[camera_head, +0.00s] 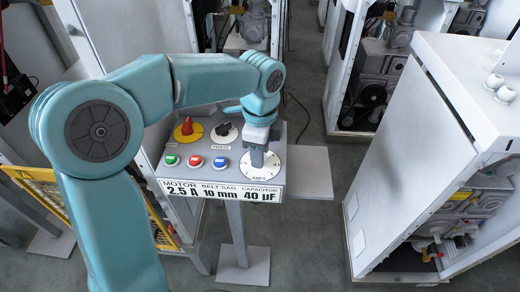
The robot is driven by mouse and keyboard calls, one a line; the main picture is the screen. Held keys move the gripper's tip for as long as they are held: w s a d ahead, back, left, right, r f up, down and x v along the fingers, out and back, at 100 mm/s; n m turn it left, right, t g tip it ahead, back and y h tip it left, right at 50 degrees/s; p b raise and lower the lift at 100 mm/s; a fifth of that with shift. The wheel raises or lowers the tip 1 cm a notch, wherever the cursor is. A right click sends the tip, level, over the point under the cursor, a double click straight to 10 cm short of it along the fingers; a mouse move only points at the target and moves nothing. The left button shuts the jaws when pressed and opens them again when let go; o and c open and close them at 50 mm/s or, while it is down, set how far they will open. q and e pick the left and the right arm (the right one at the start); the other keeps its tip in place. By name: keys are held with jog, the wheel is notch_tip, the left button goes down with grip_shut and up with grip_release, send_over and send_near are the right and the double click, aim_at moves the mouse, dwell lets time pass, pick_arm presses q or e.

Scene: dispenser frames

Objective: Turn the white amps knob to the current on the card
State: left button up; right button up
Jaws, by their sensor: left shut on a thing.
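The white amps dial (262,171) is at the right of a small grey control panel on a post. My left arm reaches over from the left, and my left gripper (257,156) points down onto this dial. It is shut on the amps knob, which is mostly hidden by the fingers, so I cannot tell where its pointer stands. The card (220,190) on the panel's front edge reads MOTOR 2.5 A, BELT SAG 10 mm, CAPACITOR 40 µF. My right gripper is not in view.
The panel also has a red knob (187,126) on a yellow dial, a black phase knob (223,129), and green, red and blue buttons (195,161). Open white cabinets with machinery (440,150) stand right and behind. A yellow guard (40,190) is at left.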

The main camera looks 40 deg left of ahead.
pick_arm(q)
jog(key=o, duration=1)
jog(key=shift+r, duration=0.1)
notch_tip(320, 180, up, 16)
jog(key=shift+r+p, duration=0.1)
jog(key=shift+p, duration=0.85)
